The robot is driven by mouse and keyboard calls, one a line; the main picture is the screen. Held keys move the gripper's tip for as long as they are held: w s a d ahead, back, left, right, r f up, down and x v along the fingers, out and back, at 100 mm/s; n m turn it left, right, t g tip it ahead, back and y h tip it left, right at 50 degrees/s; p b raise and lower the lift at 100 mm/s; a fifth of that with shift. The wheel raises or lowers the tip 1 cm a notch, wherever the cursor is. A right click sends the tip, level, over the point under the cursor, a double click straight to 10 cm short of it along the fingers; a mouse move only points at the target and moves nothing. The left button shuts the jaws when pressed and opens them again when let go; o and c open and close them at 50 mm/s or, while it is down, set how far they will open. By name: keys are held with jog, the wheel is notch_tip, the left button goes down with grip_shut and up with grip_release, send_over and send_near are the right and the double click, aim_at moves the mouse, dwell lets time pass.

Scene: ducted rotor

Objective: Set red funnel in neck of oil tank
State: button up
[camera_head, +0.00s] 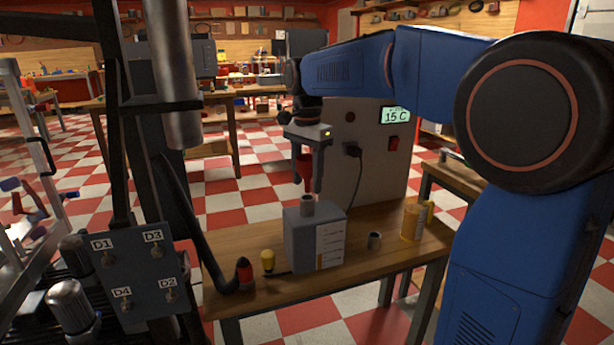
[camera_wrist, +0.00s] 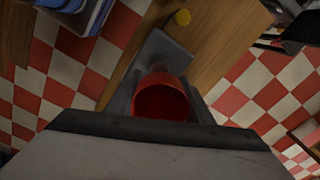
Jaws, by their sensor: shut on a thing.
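A red funnel (camera_head: 304,168) is held between the fingers of my gripper (camera_head: 308,180) in the head view. In the wrist view the funnel (camera_wrist: 161,100) shows its wide open mouth, with my gripper's fingers beside it. The grey oil tank (camera_head: 303,240) stands on the wooden bench, with an upright round neck (camera_head: 307,204) on top. The funnel is above the neck and apart from it. In the wrist view a grey surface (camera_wrist: 165,50), which looks like the tank, shows behind the funnel. The neck is hidden there.
A tall grey cabinet (camera_head: 375,165) with a cable stands behind. A control panel (camera_head: 135,270) is at left.

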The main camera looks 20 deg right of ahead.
aim_at(307, 192)
jog(key=shift+f, duration=0.15)
dwell(0.3)
jog(key=shift+f, duration=2.75)
jog(key=o, duration=1.1)
notch_tip(307, 192, up, 17)
jog(key=shift+r, duration=0.2)
